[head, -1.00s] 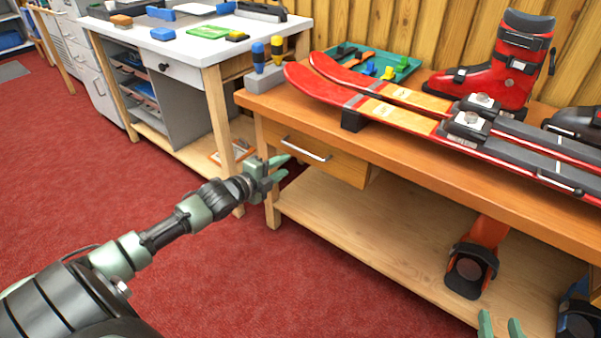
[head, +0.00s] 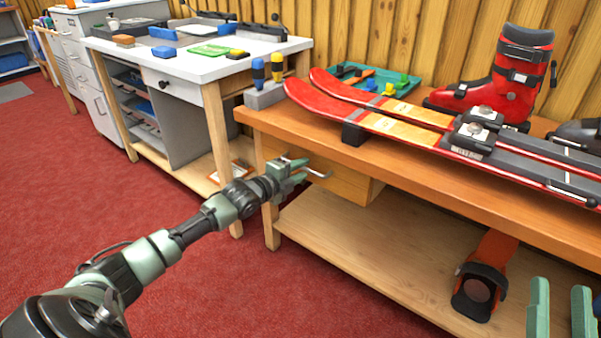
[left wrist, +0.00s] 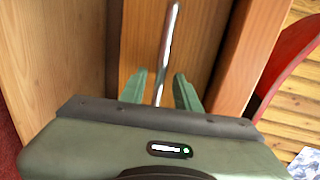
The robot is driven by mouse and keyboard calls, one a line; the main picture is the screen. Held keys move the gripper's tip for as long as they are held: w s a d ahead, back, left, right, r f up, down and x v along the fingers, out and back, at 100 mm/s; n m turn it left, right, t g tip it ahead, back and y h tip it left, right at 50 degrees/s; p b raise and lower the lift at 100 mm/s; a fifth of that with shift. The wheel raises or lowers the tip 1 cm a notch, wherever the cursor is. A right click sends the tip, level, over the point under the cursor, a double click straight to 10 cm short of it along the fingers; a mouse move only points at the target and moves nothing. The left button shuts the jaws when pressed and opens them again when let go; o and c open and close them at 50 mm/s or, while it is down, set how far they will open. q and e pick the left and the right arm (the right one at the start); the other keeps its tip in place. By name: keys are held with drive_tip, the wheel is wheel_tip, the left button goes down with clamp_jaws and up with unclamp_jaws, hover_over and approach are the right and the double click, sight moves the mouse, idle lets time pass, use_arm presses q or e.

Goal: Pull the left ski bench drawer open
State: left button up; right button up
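The ski bench drawer (head: 345,183) is a light wood front under the bench's orange-brown top, and looks closed. Its silver bar handle (head: 318,173) is partly covered by my left gripper (head: 301,168) in the head view. In the left wrist view the handle (left wrist: 168,45) runs between the two green fingers of my left gripper (left wrist: 160,90). The fingers are open, one on each side of the bar, with gaps showing. My right gripper (head: 561,300) is at the lower right of the head view, its fingers apart and empty, in front of the lower shelf.
The ski bench (head: 420,165) carries red and yellow skis (head: 385,122), a red boot (head: 497,90) and a green tray (head: 392,82). An orange-red binding part (head: 490,265) lies on the lower shelf (head: 370,255). A white-topped workbench (head: 190,62) stands left. Red floor is clear in front.

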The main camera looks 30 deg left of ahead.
use_arm(q)
clamp_jaws()
idle(1.6)
